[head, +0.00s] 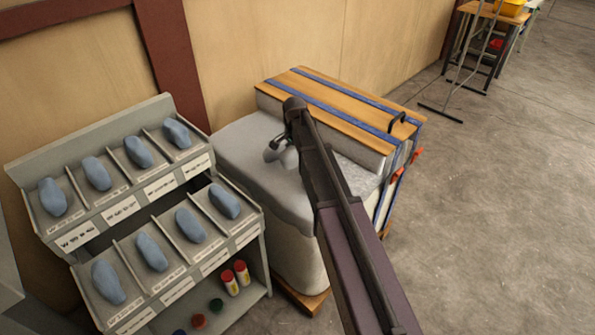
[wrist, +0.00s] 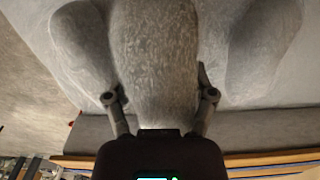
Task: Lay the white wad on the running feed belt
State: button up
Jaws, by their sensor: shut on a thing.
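My gripper (wrist: 160,95) is shut on a pale grey-white wad (wrist: 155,55), with one finger on each side of it. In the head view my gripper (head: 282,141) is over the grey top of a large pale block or bin (head: 250,165), and the wad (head: 289,158) shows small beside my arm. My arm hides part of this. I cannot tell whether the wad touches the surface below. I cannot make out a feed belt in either view.
A slatted wooden top with blue straps (head: 335,95) stands higher, just behind the grey surface. A grey rack (head: 110,215) with several blue wads in labelled bays stands at left. Red-capped bottles (head: 235,275) are on its lower shelf. Open floor (head: 500,200) lies at right.

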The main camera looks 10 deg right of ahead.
aim_at(295, 173)
jog(key=shift+f+b, duration=0.65)
jog(key=shift+f, duration=0.35)
jog(key=shift+f, duration=0.1)
jog(key=shift+f+b, duration=1.8)
jog(key=shift+b, duration=0.1)
jog(key=shift+f, duration=0.15)
jog(key=o, duration=1.2)
jog(key=shift+c, duration=0.2)
jog(key=shift+r, duration=0.2)
notch_tip(295, 173, up, 12)
jog(key=p, duration=1.2)
